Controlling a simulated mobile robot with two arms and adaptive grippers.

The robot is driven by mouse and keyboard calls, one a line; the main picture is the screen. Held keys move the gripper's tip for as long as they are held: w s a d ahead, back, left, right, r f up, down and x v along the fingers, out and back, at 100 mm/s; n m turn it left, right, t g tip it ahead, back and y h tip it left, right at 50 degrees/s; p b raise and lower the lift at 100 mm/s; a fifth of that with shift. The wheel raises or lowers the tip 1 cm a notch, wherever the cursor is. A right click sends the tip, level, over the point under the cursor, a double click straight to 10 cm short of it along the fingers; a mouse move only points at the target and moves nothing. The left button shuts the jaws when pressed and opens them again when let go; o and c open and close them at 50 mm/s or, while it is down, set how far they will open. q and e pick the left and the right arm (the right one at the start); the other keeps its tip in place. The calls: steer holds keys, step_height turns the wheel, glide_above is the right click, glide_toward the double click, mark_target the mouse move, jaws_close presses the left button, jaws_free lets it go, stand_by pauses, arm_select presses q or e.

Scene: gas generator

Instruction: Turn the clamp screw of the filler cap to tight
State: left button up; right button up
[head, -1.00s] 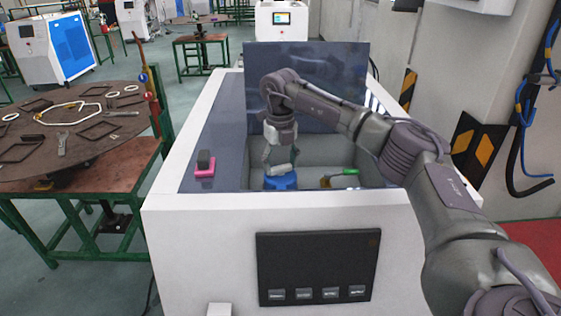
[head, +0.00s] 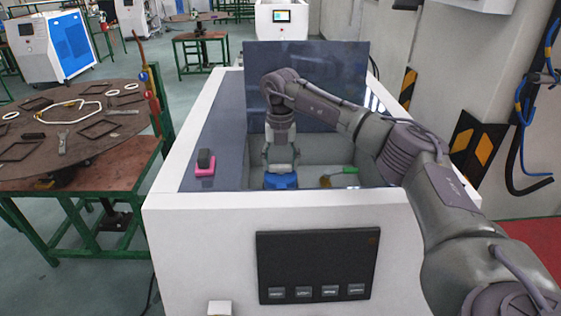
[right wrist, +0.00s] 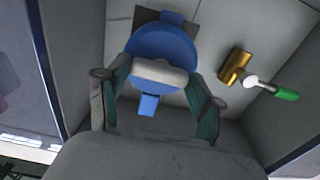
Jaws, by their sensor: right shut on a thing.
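The filler cap (head: 281,181) is a blue round piece inside the open white generator housing (head: 200,222). In the right wrist view the cap (right wrist: 158,44) shows from above, with blue tabs at top and bottom. A grey rounded bar, the clamp screw (right wrist: 160,73), lies across it. My right gripper (head: 281,170) points down at the cap from above. In the right wrist view its two fingers (right wrist: 160,82) are shut on the bar, one at each end. My left gripper is in no view.
Right of the cap inside the housing is a brass fitting (right wrist: 235,67) with a green-handled lever (right wrist: 285,93). A dark raised lid (head: 340,85) stands behind. A black switch on a pink base (head: 205,162) sits on the left rim. A round table (head: 85,125) stands left.

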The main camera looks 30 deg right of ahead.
mark_target(280, 165)
steer(key=o, duration=1.1)
steer(key=shift+o, duration=0.2)
step_height(280, 165, up, 12)
